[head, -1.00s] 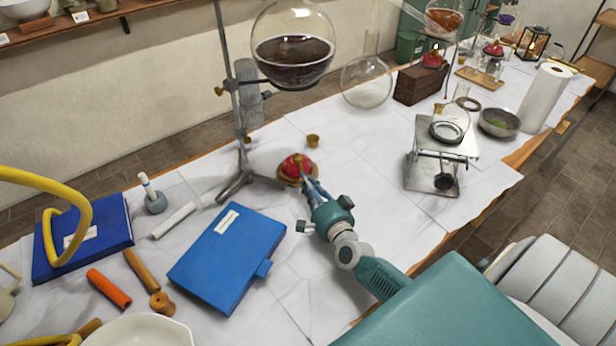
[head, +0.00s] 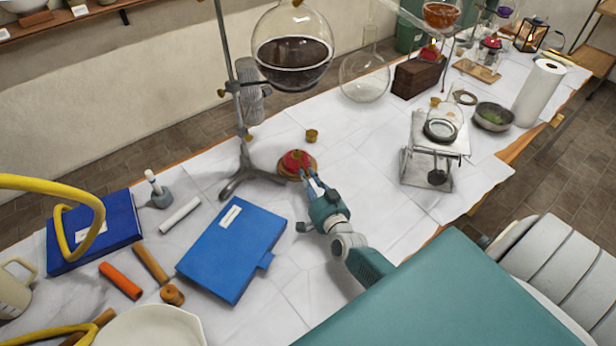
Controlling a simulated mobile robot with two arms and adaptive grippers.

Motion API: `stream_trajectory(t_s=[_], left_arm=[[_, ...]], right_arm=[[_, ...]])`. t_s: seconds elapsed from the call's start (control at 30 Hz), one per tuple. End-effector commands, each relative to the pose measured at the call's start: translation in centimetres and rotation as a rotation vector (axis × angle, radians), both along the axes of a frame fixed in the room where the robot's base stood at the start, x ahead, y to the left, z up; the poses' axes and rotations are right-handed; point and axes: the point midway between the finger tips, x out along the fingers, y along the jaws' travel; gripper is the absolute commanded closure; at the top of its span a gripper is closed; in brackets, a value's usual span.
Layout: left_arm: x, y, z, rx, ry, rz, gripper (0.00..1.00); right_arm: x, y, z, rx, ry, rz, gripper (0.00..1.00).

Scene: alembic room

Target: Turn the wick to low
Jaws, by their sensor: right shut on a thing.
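A small red spirit lamp (head: 296,161) on a round wooden base stands on the white-covered table, below and slightly right of the round flask of dark liquid (head: 292,50). My right gripper (head: 311,181) reaches it from the front right, with its fingertips at the lamp's near right side. It is shut on a small part there, seemingly the wick knob, which the fingers hide. I cannot make out the knob's setting or a flame on this lamp. My left gripper is out of view.
The iron stand (head: 243,170) rises just left of the lamp, and a small brass cup (head: 312,136) is behind it. A blue folder (head: 233,250) lies at the front left. A metal lab jack (head: 430,170) stands to the right. The table between lamp and jack is clear.

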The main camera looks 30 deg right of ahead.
Motion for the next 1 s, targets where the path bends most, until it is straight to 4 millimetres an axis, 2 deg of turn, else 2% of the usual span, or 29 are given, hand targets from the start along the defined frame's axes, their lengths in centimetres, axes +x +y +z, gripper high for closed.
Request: stream_trajectory(t_s=[0.3,0.33,0.4,0.77,0.87,1.0], left_arm=[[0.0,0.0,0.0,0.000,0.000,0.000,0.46],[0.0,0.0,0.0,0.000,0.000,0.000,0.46],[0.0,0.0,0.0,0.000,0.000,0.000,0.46],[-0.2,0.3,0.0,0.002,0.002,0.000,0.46],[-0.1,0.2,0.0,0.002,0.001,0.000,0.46],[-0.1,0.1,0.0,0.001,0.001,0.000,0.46]], right_arm=[[0.0,0.0,-0.1,0.000,0.001,0.000,1.00],[0.0,0.0,-0.1,0.000,0.001,0.000,0.79],[0.0,0.0,-0.1,0.001,0.001,0.000,0.65],[-0.4,0.1,-0.1,0.001,0.001,0.000,0.65],[-1.5,0.4,0.0,0.003,0.002,0.000,0.65],[-4.3,1.0,0.2,0.003,0.004,0.000,0.65]])
